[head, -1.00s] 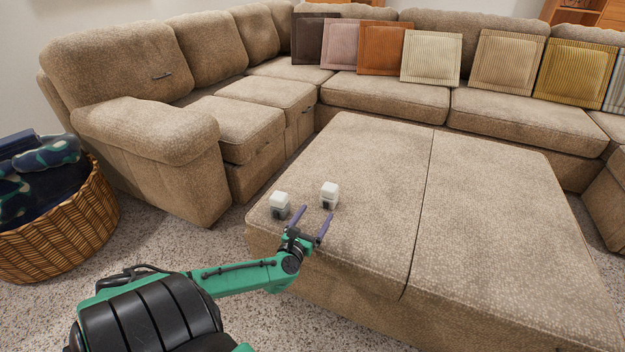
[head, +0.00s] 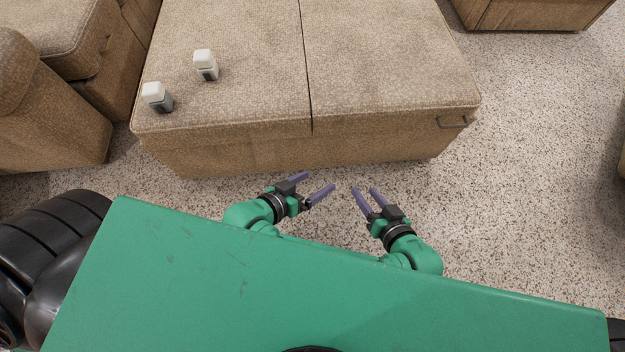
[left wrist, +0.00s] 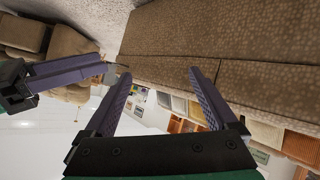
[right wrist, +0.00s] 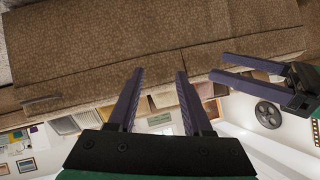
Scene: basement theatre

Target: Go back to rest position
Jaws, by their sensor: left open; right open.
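My left gripper (head: 318,186) is open and empty, in front of the ottoman and close to my green body. My right gripper (head: 364,190) is open and empty just to its right, with a small gap between the two. The left wrist view shows the left fingers (left wrist: 158,82) apart with nothing between them, and part of my right gripper at the left edge. The right wrist view shows the right fingers (right wrist: 160,84) apart and empty, and part of my left gripper at the right edge.
The brown ottoman (head: 390,60) stands just ahead. A sofa section (head: 45,110) is at the left. Speckled carpet (head: 530,170) is open at the right.

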